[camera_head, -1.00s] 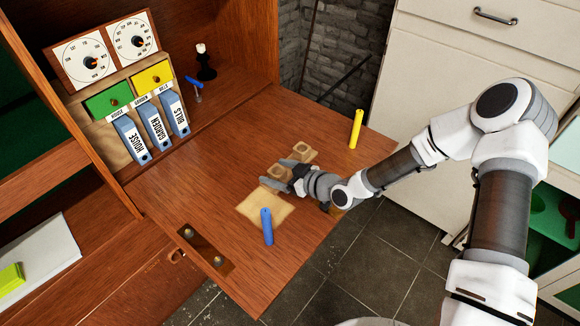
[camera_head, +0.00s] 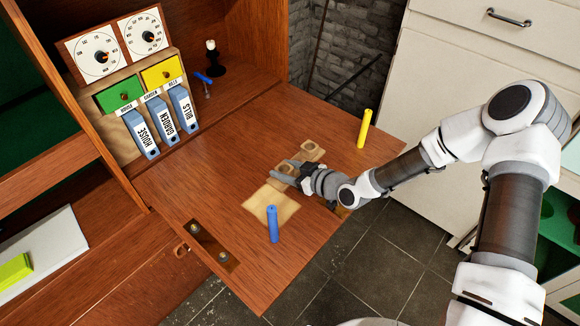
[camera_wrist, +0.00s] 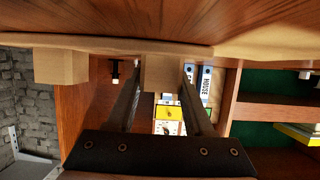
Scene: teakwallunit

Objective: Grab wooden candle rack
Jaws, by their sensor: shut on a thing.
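The wooden candle rack (camera_head: 312,149) lies on the fold-down desk board. It is light brown, with blocks that have round holes on top. My gripper (camera_head: 285,168) is at the nearer block, its fingers on either side of it. In the wrist view, my gripper (camera_wrist: 162,78) is shut on that block (camera_wrist: 162,72), and the rack's other block (camera_wrist: 60,66) shows at the left. The nearer block is partly hidden by the fingers in the head view.
A yellow candle (camera_head: 364,128) stands at the board's right corner. Blue binders (camera_head: 163,118) and a dark candlestick (camera_head: 212,60) are at the back. The board's left middle (camera_head: 205,185) is clear.

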